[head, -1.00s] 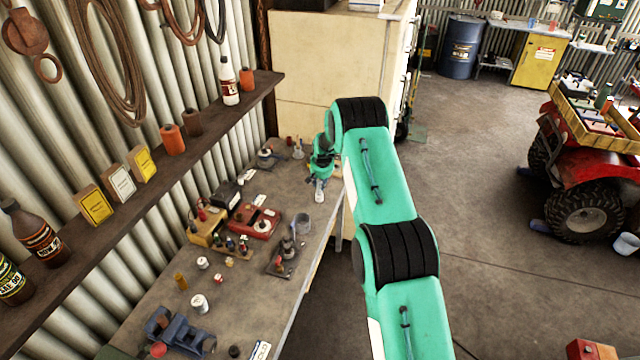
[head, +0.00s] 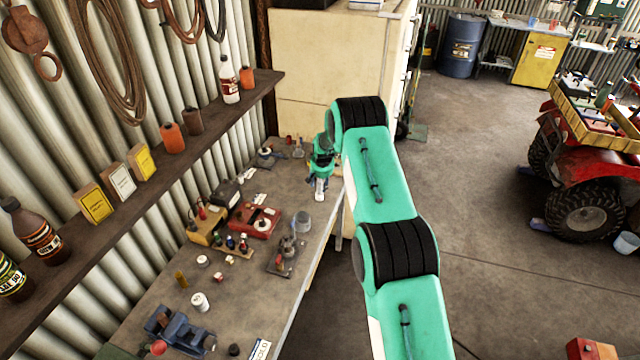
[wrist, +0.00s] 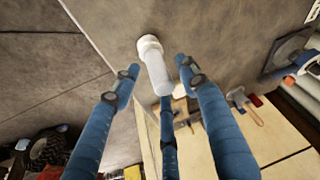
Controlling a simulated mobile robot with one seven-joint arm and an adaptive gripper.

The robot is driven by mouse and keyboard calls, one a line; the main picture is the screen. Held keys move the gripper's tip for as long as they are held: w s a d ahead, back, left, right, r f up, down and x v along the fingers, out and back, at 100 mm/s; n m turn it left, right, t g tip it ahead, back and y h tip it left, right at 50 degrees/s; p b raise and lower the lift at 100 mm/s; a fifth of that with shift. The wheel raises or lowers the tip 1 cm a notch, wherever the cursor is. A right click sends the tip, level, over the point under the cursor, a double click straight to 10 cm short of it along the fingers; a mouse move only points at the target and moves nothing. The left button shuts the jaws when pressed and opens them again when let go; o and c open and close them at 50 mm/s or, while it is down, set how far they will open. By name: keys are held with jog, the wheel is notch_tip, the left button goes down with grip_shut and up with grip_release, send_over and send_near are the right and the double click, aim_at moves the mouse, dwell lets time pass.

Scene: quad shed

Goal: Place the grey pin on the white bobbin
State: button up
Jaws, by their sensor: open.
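In the wrist view, a pale grey cylinder (wrist: 159,78), which looks like the grey pin, stands end-on between my fingers. Its far end meets a wider white round piece (wrist: 149,43), which looks like the white bobbin on the bench. Whether the pin is fully seated in it I cannot tell. My gripper (wrist: 157,68) is open, with its blue fingers spread around the cylinder and visible gaps beside it. In the head view my gripper (head: 321,172) is low over the bench's right edge, above a small white piece (head: 320,195); details there are too small to tell.
The bench (head: 240,290) holds a red box (head: 255,220), a grey cup (head: 303,222), a blue vise (head: 178,330) and several small parts to the left. A shelf (head: 190,150) runs along the wall. A beige cabinet (head: 325,65) stands behind my gripper.

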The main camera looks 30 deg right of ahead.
jog(key=shift+r, duration=0.1)
jog(key=b+v, duration=0.1)
jog(key=v, duration=1.1)
jog(key=shift+b, duration=0.3)
dwell(0.5)
jog(key=s+a+r, duration=0.4)
jog(key=r, duration=0.5)
jog(key=s+a+r, duration=0.4)
jog(key=r, duration=0.5)
jog(key=s+a+r+n+t, duration=0.1)
jog(key=s+a+r, duration=0.4)
jog(key=s+r, duration=0.3)
jog(key=s+a+r+n, duration=0.1)
jog(key=s+a+r, duration=0.4)
jog(key=s+r, duration=0.25)
jog(key=s+a+r+n, duration=0.1)
jog(key=s+a+r, duration=0.2)
jog(key=s, duration=0.6)
jog(key=s+a+r, duration=0.3)
jog(key=s, duration=0.5)
jog(key=s+a+f, duration=0.1)
jog(key=s+a, duration=0.1)
jog(key=s, duration=0.8)
jog(key=s+a+f+n+y, duration=0.1)
jog(key=s+a, duration=0.1)
jog(key=s, duration=0.8)
jog(key=shift+f+t, duration=0.4)
